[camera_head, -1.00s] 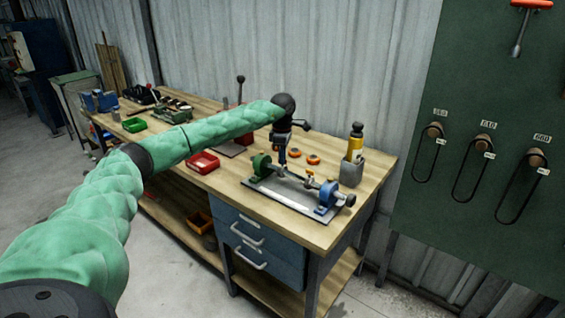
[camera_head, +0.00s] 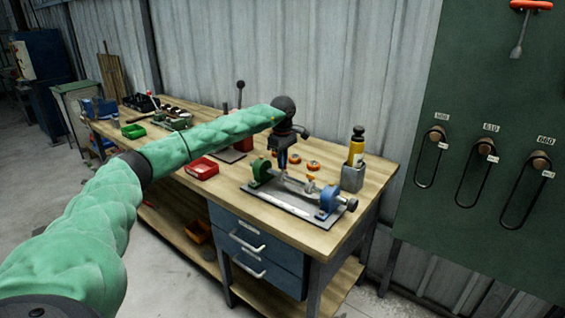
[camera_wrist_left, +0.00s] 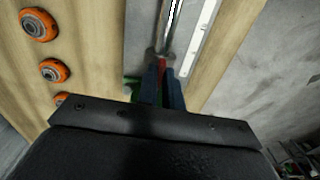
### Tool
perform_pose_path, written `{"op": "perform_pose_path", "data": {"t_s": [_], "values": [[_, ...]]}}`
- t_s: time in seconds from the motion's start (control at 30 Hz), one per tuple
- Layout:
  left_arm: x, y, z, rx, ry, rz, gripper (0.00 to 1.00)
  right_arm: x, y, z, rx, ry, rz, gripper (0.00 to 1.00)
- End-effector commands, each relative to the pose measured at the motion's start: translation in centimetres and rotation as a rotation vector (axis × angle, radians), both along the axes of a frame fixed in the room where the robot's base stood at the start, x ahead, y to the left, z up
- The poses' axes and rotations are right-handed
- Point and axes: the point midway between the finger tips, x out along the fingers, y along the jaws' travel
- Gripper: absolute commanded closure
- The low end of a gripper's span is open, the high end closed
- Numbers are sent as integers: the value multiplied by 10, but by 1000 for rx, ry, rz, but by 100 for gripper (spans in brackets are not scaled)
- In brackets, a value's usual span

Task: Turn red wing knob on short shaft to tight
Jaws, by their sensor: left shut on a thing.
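The red wing knob (camera_wrist_left: 162,66) shows as a small red patch between my left gripper's fingers in the left wrist view. My left gripper (camera_wrist_left: 161,80) is shut on it. The short shaft (camera_wrist_left: 170,28) runs away beyond the fingertips as a bright metal rod. In the head view my left gripper (camera_head: 283,165) points down at the fixture on the bench, near the green bearing block (camera_head: 261,170); the knob is hidden there by the gripper. A blue block (camera_head: 330,199) stands at the fixture's right end. My right gripper is in no view.
Orange rings (camera_head: 313,166) lie behind. A grey holder (camera_head: 352,178) with a yellow bottle (camera_head: 357,150) stands at the back right. A red bin (camera_head: 202,168) is to the left. The bench's front right corner is clear.

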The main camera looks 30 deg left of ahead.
Motion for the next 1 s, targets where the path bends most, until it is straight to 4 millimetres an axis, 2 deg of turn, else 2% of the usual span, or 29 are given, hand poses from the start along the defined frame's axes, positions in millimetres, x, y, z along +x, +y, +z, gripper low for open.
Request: {"op": "perform_pose_path", "data": {"t_s": [0.27, 0.3, 0.4, 0.77, 1.0], "values": [[0, 0, 1, 0, -2, -1, 100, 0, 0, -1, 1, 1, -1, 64], [0, 0, 1, 0, -2, 0, 86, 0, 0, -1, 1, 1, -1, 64], [0, 0, 1, 0, -2, 0, 70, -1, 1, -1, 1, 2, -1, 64], [1, 0, 5, 0, -1, 1, 70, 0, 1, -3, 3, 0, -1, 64], [1, 0, 38, 0, -4, 0, 70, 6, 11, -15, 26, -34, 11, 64]]}}
